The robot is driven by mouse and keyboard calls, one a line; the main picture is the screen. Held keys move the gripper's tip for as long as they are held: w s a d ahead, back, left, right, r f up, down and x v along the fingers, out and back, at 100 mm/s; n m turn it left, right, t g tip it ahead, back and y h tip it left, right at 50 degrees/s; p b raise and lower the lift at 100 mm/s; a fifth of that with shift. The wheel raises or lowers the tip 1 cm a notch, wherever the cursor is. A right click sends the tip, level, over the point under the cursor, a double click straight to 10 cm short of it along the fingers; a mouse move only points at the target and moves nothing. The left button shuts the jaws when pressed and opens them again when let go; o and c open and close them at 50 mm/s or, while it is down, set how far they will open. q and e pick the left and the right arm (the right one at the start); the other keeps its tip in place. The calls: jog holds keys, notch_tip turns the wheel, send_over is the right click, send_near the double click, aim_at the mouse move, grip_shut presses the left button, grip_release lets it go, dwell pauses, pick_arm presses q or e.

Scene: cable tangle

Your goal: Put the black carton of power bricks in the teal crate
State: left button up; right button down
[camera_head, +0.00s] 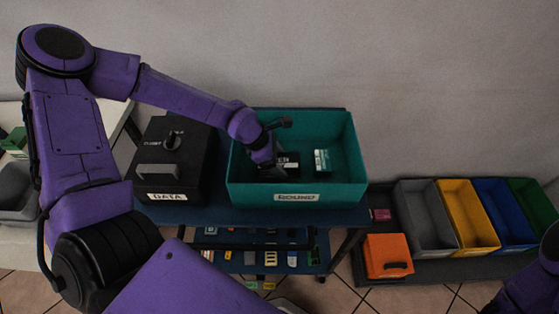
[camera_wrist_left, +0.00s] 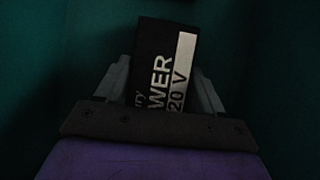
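The teal crate (camera_head: 345,192) stands on a dark blue table top, with a white label on its front. The black carton (camera_head: 288,160) is inside it, left of the middle. In the left wrist view the carton (camera_wrist_left: 152,60) shows white lettering and a pale panel. My left gripper (camera_head: 272,160) reaches down into the crate. Its fingers (camera_wrist_left: 163,78) flank the carton closely, one on each side. I cannot tell whether they press on it. Whether the carton rests on the crate floor is unclear. Part of my right arm shows at the lower right, but its gripper is out of view.
A small teal and white box (camera_head: 322,160) is in the crate, right of the carton. A black box labelled DATA (camera_head: 190,150) stands left of the crate. Grey (camera_head: 427,218), yellow (camera_head: 470,215) and blue bins (camera_head: 502,213) and an orange box (camera_head: 385,255) stand lower right.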

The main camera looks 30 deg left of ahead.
pick_arm(q)
jog(key=o, duration=0.3)
jog(key=shift+w, duration=0.15)
jog(key=shift+w+f, duration=0.1)
jog(key=shift+r, duration=0.45)
jog(key=p+v, duration=0.3)
jog(key=v, duration=0.7)
jog(key=shift+s+a+r+p, duration=0.15)
jog(key=shift+s+r+p, duration=0.15)
jog(key=shift+r+p, duration=0.65)
jog(key=shift+s+a+f+p, duration=0.15)
jog(key=shift+a+f+p, duration=0.1)
jog(key=shift+p, duration=0.6)
